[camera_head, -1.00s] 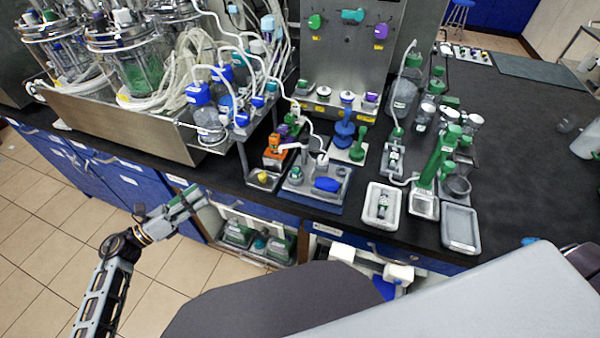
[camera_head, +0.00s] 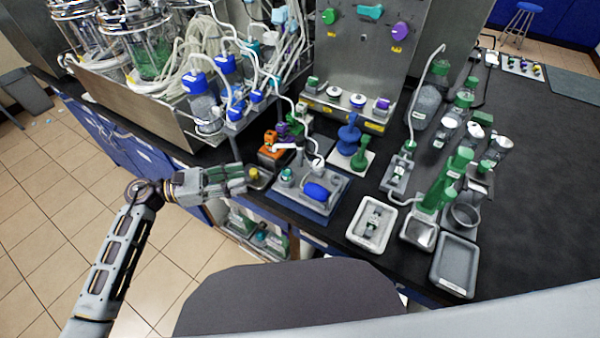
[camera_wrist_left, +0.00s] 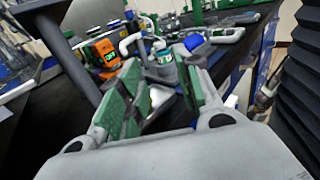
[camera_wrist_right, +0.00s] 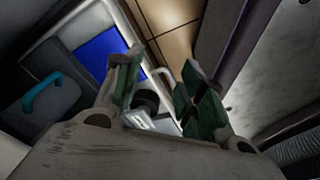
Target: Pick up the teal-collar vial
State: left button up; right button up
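The teal-collar vial (camera_head: 287,176) stands upright at the left end of a grey tray (camera_head: 331,206) near the bench's front edge. In the left wrist view the teal-collar vial (camera_wrist_left: 164,60) shows beyond and between the fingertips. My left gripper (camera_head: 243,178) is just left of that tray, apart from the vial. In its wrist view the left gripper (camera_wrist_left: 163,75) is open and empty, its green-padded fingers spread. My right gripper (camera_wrist_right: 160,78) is open and empty in its wrist view. It is not seen in the head view.
A small tray with a yellow-topped item (camera_head: 254,174) lies by the left fingertips. An orange block (camera_head: 270,143) stands behind it. A blue piece (camera_head: 316,192) lies on the grey tray. A white tray (camera_head: 371,225) is to the right. Bioreactors (camera_head: 150,55) fill the back left.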

pick_arm(q)
jog(key=p, duration=0.1)
send_near(287, 175)
jog(key=w+d, duration=0.1)
jog(key=w+d+r, duration=0.1)
jog(key=d, duration=0.1)
jog(key=shift+d, duration=0.1)
jog(key=shift+w+d, duration=0.1)
jog(key=shift+d, duration=0.7)
pick_arm(e)
jog(key=shift+s+d+r, duration=0.1)
jog(key=shift+s+d, duration=0.8)
jog(key=shift+s, duration=0.3)
jog(key=shift+w+a, duration=0.15)
jog(key=shift+a, duration=0.05)
